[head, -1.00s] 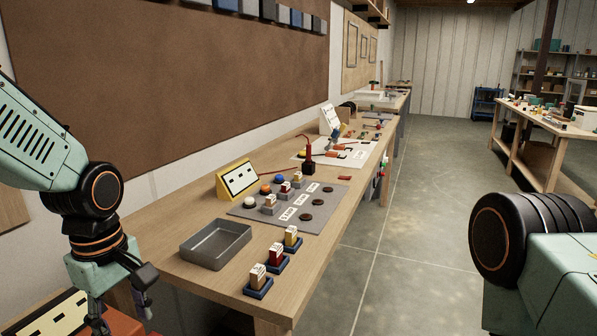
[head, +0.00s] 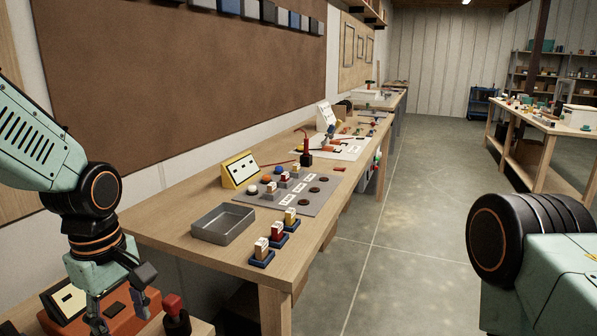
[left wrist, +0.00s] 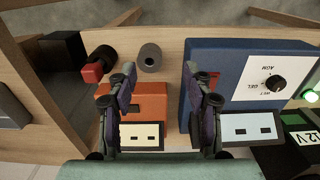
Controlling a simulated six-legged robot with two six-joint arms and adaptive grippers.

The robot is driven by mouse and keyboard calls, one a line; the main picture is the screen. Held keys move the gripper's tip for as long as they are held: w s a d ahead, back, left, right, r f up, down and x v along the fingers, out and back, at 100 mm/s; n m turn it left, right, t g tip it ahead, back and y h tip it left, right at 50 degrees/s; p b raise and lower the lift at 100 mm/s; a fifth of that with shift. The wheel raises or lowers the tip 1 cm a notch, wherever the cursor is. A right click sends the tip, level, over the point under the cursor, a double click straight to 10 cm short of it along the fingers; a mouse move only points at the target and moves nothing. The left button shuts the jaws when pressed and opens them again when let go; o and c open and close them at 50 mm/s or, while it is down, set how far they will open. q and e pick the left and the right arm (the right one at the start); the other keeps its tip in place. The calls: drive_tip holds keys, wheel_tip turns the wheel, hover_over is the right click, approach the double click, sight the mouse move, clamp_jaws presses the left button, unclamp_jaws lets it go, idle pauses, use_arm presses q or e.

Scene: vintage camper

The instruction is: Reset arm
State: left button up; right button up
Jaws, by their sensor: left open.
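My left gripper (head: 118,306) hangs at the lower left in the head view, pointing down and empty. In the left wrist view its two fingers (left wrist: 166,100) stand apart, open, above a surface with an orange box (left wrist: 148,105) between and under them. The orange box also shows in the head view (head: 105,322) below the gripper. I cannot tell whether a finger touches it. My right arm (head: 540,262) shows at the right edge of the head view. Its gripper is outside the view.
A wooden bench (head: 185,240) runs away along the wall, with a grey tray (head: 223,236), a grey mat and several small blocks on it. A blue box with a dial (left wrist: 222,75) stands right of the orange box. The floor (head: 395,270) between the benches is clear.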

use_arm(q)
drive_tip(key=s+d+f+m+b, duration=0.1)
drive_tip(key=s+d+f+m, duration=0.2)
drive_tip(key=f, duration=0.6)
drive_tip(key=s+d+f+m, duration=0.15)
drive_tip(key=s+f, duration=0.25)
drive_tip(key=f, duration=0.5)
drive_tip(key=s+f+m, duration=0.4)
drive_tip(key=s+f, duration=0.2)
drive_tip(key=s, duration=0.3)
drive_tip(key=s+f+m+b, duration=0.1)
drive_tip(key=s+f+m, duration=0.3)
drive_tip(key=s, duration=0.5)
wheel_tip(320, 180, down, 3)
drive_tip(key=shift+s+a+r+m, duration=0.15)
drive_tip(key=shift+s+m, duration=0.2)
drive_tip(key=shift+w, duration=0.15)
